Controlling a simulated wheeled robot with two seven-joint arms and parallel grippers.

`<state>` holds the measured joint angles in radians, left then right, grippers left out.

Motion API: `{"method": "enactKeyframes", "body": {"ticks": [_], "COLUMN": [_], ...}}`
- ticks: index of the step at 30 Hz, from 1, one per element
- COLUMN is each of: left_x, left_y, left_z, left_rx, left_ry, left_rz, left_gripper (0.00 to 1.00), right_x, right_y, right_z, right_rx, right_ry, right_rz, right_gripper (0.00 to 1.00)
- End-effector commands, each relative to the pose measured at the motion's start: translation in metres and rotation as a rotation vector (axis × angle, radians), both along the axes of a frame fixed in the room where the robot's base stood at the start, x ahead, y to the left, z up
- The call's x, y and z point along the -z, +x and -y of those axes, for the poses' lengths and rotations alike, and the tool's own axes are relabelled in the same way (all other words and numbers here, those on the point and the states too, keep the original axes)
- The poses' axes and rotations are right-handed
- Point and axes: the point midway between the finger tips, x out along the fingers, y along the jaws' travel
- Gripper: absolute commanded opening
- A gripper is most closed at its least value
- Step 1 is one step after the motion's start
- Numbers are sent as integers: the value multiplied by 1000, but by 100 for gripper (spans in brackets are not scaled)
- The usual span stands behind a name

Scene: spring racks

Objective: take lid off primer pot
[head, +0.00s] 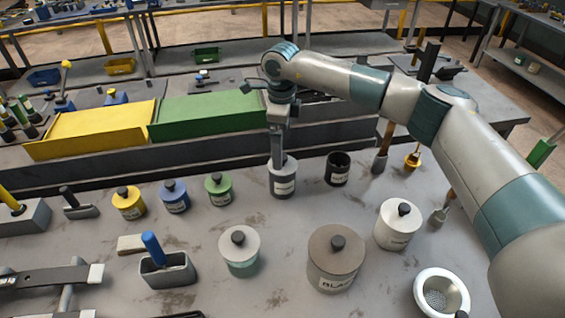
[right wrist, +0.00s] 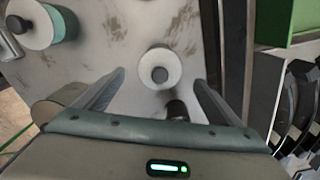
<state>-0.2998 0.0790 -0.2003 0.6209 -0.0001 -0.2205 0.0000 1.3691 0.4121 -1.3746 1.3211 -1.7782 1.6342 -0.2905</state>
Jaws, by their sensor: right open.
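A grey pot (head: 283,183) with a pale label stands near the back of the bench, directly below my right gripper (head: 278,160). Its label is too small to read, so I cannot confirm that it is the primer pot. In the right wrist view its pale round lid (right wrist: 160,62) with a grey knob (right wrist: 160,74) is on. My right gripper (right wrist: 160,80) is open, with one finger showing on each side of the lid. The fingers partly hide the lid in the head view. My left gripper is not in view.
A dark pot (head: 338,168) stands close right of the grey one. A large brown-lidded pot (head: 335,262), a white pot (head: 397,226) and a white-and-teal pot (head: 239,252) stand nearer. Small yellow (head: 129,203), blue (head: 174,197) and green (head: 219,190) pots stand left. Trays lie behind.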

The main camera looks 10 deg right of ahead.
Motion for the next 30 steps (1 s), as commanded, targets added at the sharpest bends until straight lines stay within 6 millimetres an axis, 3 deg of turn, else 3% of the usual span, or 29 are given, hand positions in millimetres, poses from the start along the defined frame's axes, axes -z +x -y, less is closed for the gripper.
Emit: {"method": "enactKeyframes", "body": {"ticks": [11, 21, 30], "left_x": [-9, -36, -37], "left_y": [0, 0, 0], "left_z": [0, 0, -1], "left_rx": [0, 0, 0], "left_ry": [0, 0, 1], "left_rz": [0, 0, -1], "left_gripper": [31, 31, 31], "right_x": [5, 40, 52], "right_y": [0, -1, -1], "right_z": [1, 2, 2], "right_rx": [0, 0, 0], "right_ry": [-1, -1, 0], "right_rz": [-1, -4, 0], "right_gripper": [89, 89, 89]}}
